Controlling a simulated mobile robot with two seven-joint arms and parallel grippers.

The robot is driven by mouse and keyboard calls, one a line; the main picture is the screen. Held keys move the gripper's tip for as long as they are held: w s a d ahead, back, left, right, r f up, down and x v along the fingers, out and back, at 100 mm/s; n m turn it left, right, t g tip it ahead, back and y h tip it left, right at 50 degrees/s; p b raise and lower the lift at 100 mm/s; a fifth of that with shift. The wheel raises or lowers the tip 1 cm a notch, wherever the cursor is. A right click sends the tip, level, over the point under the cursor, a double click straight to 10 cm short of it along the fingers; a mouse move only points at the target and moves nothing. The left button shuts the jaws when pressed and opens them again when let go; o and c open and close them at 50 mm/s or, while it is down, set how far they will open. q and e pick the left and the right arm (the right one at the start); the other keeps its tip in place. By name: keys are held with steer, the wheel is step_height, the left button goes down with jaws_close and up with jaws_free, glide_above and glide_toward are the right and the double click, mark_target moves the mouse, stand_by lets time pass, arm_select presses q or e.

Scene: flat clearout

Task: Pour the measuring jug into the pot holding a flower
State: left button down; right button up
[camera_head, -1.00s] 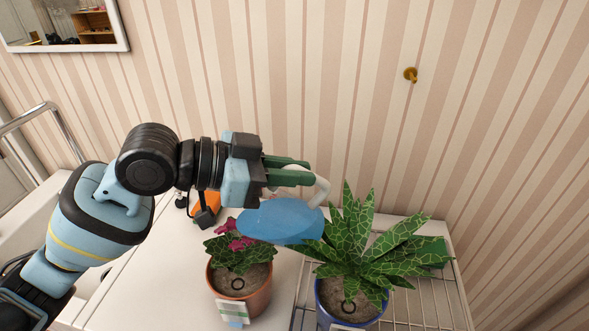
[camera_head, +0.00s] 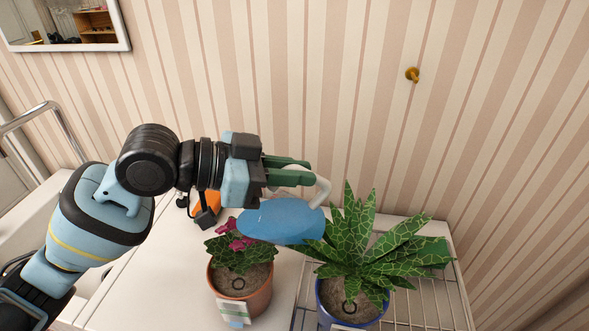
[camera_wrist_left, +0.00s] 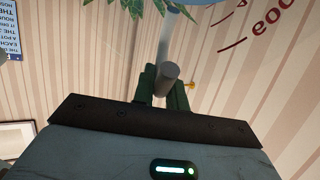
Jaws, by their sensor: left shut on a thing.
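The measuring jug (camera_head: 282,222) is blue with a pale handle. It is tipped well over, its body lying above the flower pot and partly over the leafy plant. My left gripper (camera_head: 306,172) is shut on the jug's handle. The terracotta pot (camera_head: 256,301) holds dark soil, green leaves and pink flowers (camera_head: 238,243), partly hidden by the jug. I cannot see any liquid falling. My right gripper is not in view.
A blue pot (camera_head: 340,318) with a large spiky, pale-veined plant (camera_head: 365,250) stands close to the right, on a wire rack (camera_head: 425,290). An orange and black object (camera_head: 205,205) lies behind my gripper. The white surface (camera_head: 150,280) left of the terracotta pot is clear. A striped wall stands behind.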

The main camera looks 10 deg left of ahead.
arm_select(q)
steer(key=shift+s+a+t+h+b, duration=0.3)
steer(key=shift+a+h+b, duration=0.2)
steer(key=shift+a+h, duration=0.25)
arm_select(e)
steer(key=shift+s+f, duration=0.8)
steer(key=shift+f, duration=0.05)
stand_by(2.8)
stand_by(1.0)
arm_select(q)
steer(key=shift+d+r, duration=0.15)
steer(key=shift+w+d+r+y+p, duration=0.15)
steer(key=shift+d+r+y+p, duration=0.35)
steer(key=shift+p, duration=0.7)
steer(key=shift+w+d+f+g+y, duration=0.35)
steer(key=shift+d+g+y, duration=0.2)
steer(key=shift+y, duration=0.2)
steer(key=shift+w+d+f+y, duration=0.2)
steer(key=shift+d+f+y, duration=0.15)
steer(key=shift+y, duration=0.15)
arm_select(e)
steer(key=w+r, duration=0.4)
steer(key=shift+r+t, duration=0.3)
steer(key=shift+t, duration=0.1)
arm_select(q)
steer(key=shift+g, duration=0.25)
